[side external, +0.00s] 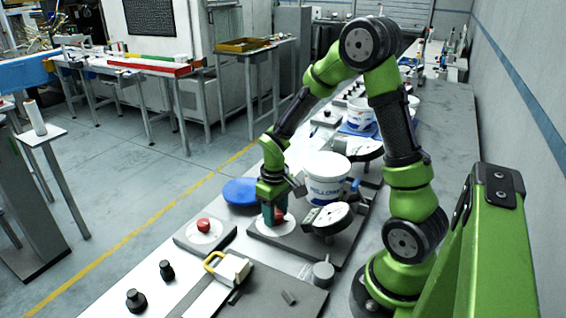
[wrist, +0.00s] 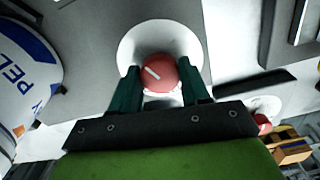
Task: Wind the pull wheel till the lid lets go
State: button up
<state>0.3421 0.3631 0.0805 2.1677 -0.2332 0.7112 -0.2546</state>
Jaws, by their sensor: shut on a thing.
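A round red knob with a white line across its top (wrist: 160,73) stands on a white disc (wrist: 133,42) and looks like the pull wheel. My gripper (wrist: 160,82) has one green finger on each side of the knob and is shut on it. In the side external view my gripper (side external: 271,214) points down at the same knob (side external: 281,215), partly hidden by the fingers. A white lettered bucket with a white lid (side external: 326,166) stands just behind; its side also shows in the wrist view (wrist: 22,75). I cannot tell which lid is tied to the wheel.
A white dial-like disc on a bracket (side external: 331,216) stands right of my gripper. A second red knob (side external: 203,225) sits on a plate at the left. A blue round lid (side external: 239,191) lies behind. A yellow-handled block (side external: 231,267) and dark knobs (side external: 136,299) are at the front.

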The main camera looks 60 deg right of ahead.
aim_at(276, 214)
jog(key=o, duration=1.1)
jog(key=shift+c, duration=0.2)
jog(key=shift+r, duration=0.1)
notch_tip(276, 214, up, 17)
jog(key=s+a+r+m+t+y, duration=0.1)
jog(key=s+a+r+t, duration=0.1)
jog(key=a, duration=0.4)
jog(key=s+a+r+m+t+y, duration=0.1)
jog(key=s+a+r+t, duration=0.1)
jog(key=s+a+t, duration=0.3)
jog(key=shift+s+a+r, duration=0.25)
jog(key=shift+s+a, duration=0.4)
jog(key=shift+s, duration=0.25)
